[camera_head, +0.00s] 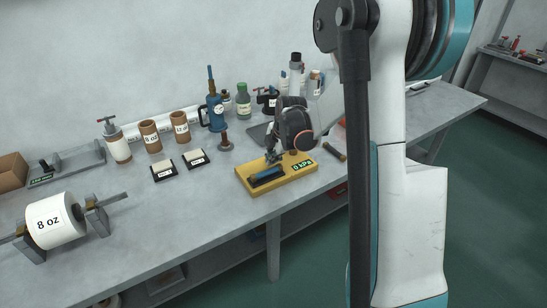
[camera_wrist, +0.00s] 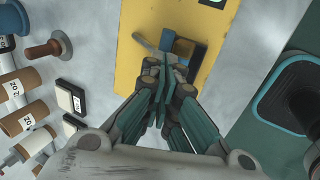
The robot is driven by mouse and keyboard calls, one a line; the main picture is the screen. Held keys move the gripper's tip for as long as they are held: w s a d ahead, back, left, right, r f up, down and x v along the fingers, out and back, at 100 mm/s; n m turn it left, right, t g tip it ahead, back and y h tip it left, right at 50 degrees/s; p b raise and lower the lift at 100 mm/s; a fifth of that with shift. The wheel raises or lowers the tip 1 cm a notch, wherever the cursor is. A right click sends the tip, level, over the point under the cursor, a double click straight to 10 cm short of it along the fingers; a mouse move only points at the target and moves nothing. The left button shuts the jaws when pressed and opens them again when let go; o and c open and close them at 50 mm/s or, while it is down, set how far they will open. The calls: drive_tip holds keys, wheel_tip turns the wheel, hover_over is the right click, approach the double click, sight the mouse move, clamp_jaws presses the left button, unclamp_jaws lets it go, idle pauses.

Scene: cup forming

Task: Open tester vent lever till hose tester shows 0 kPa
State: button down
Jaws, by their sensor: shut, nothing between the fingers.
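The hose tester is a yellow plate (camera_head: 255,189) near the table's front edge, with a blue part (camera_head: 266,176) on a dark block. Its green-on-dark display (camera_head: 302,165) reads 0 kPa. In the wrist view the yellow plate (camera_wrist: 135,75) fills the upper middle, with a blue piece (camera_wrist: 168,40) and a grey lever-like bar (camera_wrist: 145,42) slanting off to its left. My gripper (camera_wrist: 164,68) is shut and empty, its fingertips over the tester just short of these parts. It also shows low over the tester in the head view (camera_head: 272,156). I cannot tell whether it touches the lever.
Two labelled black-and-white pads (camera_head: 163,169) (camera_head: 195,158), a brown plunger-shaped stand (camera_head: 225,141) and brown cups (camera_head: 150,136) (camera_head: 181,130) stand left of the tester. An 8 oz roll (camera_head: 54,221) is at the left front. Bottles crowd the back. The table between roll and tester is clear.

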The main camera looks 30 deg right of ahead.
drive_tip(key=shift+s+f+b, duration=0.25)
drive_tip(key=shift+f+b, duration=0.3)
drive_tip(key=shift+f, duration=0.25)
drive_tip(key=shift+s+r, duration=0.1)
drive_tip(key=shift+s, duration=0.05)
drive_tip(key=shift+r, duration=0.1)
drive_tip(key=shift+w+r+p, duration=0.2)
drive_tip(key=shift+r+p, duration=0.1)
drive_tip(key=shift+p, duration=0.15)
drive_tip(key=shift+r, duration=0.4)
